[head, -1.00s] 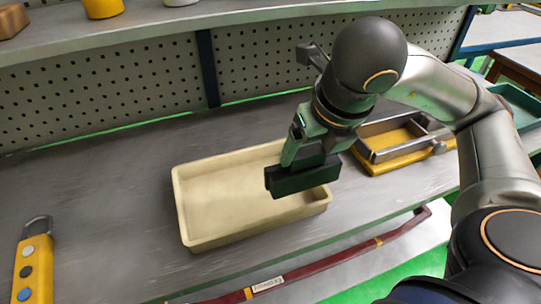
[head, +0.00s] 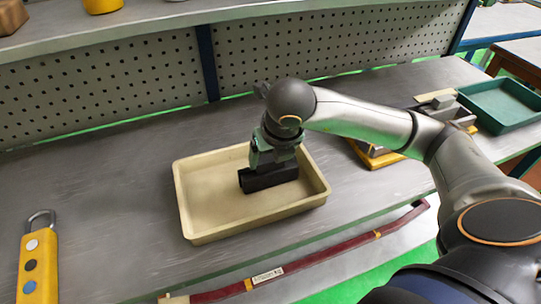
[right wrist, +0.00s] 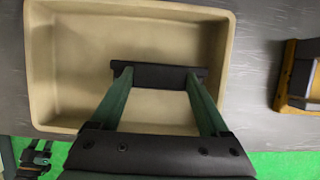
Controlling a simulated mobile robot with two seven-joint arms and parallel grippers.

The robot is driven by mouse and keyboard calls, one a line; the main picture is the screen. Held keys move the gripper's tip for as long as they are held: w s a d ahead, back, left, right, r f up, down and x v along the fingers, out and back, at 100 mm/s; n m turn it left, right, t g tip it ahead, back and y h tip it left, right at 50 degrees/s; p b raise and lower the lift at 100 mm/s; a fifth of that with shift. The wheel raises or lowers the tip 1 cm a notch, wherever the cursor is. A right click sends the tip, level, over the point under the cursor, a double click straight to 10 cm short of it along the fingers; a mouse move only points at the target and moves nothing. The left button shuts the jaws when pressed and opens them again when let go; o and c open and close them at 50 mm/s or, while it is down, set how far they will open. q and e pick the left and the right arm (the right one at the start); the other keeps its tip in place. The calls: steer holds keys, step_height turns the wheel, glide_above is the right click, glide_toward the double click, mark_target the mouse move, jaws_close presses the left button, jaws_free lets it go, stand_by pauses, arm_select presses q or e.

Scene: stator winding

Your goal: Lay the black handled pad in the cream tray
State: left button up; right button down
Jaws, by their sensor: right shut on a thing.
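The cream tray (head: 215,222) lies on the grey bench, and it fills much of the right wrist view (right wrist: 75,90). The black handled pad (head: 268,178) is inside the tray's outline, towards its right half. It also shows in the right wrist view (right wrist: 158,77) as a dark bar between my fingertips. My right gripper (right wrist: 158,72) is shut on the pad and points down into the tray. I cannot tell whether the pad touches the tray floor. The pad's handle is hidden by the gripper.
A yellow fixture (head: 375,157) stands right of the tray, partly behind my right arm. A green tray (head: 503,105) is at the far right. A yellow tool with a grey loop (head: 38,265) lies at the left. A dark red bar (head: 320,259) runs along the front.

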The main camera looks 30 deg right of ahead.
steer(key=shift+f, duration=0.1)
steer(key=shift+f+b, duration=0.25)
steer(key=shift+b, duration=0.1)
jaws_free()
steer(key=shift+r, duration=0.1)
steer(key=shift+r+p, duration=0.4)
steer(key=shift+r, duration=0.05)
steer(key=p+v, duration=0.1)
steer(key=v, duration=1)
steer(key=shift+s+p, duration=0.3)
steer(key=shift+p, duration=0.1)
